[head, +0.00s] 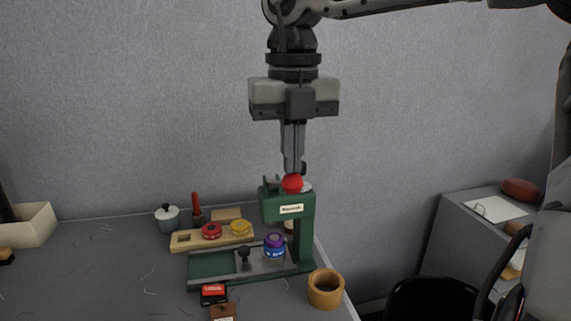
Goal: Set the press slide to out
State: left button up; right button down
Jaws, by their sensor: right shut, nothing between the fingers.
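The green press (303,232) stands near the right end of the table, with a red ball (292,183) on its top. Its slide (255,268) is a grey metal plate on the green base, with a black knob (243,254) left of the upright. A blue and purple round piece (274,247) sits on the slide, close to the press head. I cannot tell exactly how far the slide is drawn out. My right gripper (292,171) points straight down, shut and empty, its fingertips right at or just above the red ball; contact is unclear. My left gripper is not in view.
A wooden tray (184,242) with red and yellow round pieces lies behind the press. A grey lidded pot (168,218) stands behind. The table's left middle is clear except for thin threads.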

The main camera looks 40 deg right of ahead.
aim_at(247, 259)
jog(key=k, duration=1)
